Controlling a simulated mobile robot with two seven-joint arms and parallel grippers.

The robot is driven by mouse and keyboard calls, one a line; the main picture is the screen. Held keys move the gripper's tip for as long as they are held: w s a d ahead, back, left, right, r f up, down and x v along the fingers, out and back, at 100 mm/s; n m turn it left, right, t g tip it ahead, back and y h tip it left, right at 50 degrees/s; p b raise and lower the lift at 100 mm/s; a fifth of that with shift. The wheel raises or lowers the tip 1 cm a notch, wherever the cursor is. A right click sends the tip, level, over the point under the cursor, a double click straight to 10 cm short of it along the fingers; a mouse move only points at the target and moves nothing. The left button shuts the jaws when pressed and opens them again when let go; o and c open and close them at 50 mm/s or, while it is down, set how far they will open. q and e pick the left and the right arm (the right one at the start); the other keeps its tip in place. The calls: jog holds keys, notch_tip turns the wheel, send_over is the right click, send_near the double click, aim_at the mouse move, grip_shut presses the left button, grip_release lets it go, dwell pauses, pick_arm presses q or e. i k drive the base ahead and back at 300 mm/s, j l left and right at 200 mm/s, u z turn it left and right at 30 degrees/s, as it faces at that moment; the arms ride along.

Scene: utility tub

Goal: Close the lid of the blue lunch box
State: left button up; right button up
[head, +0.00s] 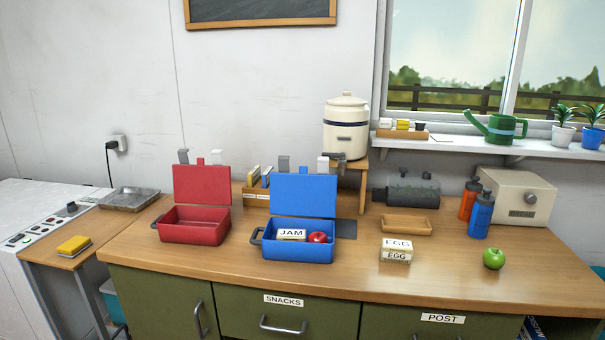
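The blue lunch box (298,249) stands on the wooden counter, a little left of the middle. Its blue lid (304,195) is open and stands upright along the back edge, with a blue tab and two grey clips on its top edge. A pack labelled JAM (291,235) and a red apple (318,238) sit inside the box. A dark handle is on its left side. Neither of my grippers shows in the head view.
An open red lunch box (193,232) stands close on the left. Packs labelled EGG (396,254), a wooden tray (405,225), a green apple (494,258) and bottles (480,215) stand right. A dispenser (346,128) stands behind. The counter front is clear.

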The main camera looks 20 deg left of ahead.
aim_at(301, 194)
jog(key=i+j, duration=0.2)
jog(key=i, duration=0.2)
jog(key=i+j, duration=0.15)
jog(key=i, duration=0.3)
